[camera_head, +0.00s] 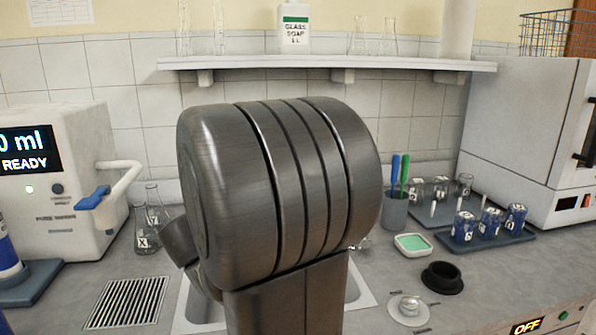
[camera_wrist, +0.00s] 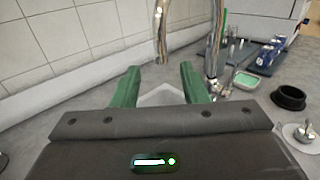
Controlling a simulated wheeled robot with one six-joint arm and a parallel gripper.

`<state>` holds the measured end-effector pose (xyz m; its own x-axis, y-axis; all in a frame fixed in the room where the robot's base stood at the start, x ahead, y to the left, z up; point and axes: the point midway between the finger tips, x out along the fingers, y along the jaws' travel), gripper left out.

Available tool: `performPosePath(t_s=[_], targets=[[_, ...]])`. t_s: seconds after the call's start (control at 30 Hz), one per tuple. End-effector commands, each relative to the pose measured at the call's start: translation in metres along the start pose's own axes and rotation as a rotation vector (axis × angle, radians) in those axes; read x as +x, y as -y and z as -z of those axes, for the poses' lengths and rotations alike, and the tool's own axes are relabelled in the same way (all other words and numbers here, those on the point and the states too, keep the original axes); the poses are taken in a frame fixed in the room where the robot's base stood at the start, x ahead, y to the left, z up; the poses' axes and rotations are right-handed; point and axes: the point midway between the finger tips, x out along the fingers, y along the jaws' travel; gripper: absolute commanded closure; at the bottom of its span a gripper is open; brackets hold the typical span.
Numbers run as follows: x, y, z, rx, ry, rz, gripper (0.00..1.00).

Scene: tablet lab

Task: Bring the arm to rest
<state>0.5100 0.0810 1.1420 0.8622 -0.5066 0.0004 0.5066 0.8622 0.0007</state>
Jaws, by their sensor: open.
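My gripper (camera_wrist: 157,88) shows in the wrist view with its two green fingers spread apart and nothing between them. It hangs over the grey counter near a sink (camera_wrist: 165,95), with a metal tap (camera_wrist: 160,35) just beyond the fingers. In the head view my dark arm fills the middle and hides the tap, most of the sink and my gripper. A bit of the sink's pale rim (camera_head: 358,290) shows beside the arm.
A water dispenser (camera_head: 60,180) stands at left, with flasks (camera_head: 150,218) and a drain grate (camera_head: 128,302) near it. At right are a green sponge dish (camera_head: 412,244), a black ring (camera_head: 441,278), a blue tray (camera_head: 486,238) of vessels and a white oven (camera_head: 525,140). A shelf (camera_head: 320,62) runs above.

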Motion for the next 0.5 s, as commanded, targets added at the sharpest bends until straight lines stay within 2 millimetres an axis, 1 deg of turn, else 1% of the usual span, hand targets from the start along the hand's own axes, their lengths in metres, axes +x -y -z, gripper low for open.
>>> performPosePath(t_s=[0.07,0.37,0.5], targets=[[-0.01,-0.001,0.0,0.0,-0.001,-0.003,0.6],[0.03,0.001,0.0,-0.001,0.0,0.005,0.6],[0.051,0.001,0.0,0.0,0.0,0.004,0.6]])
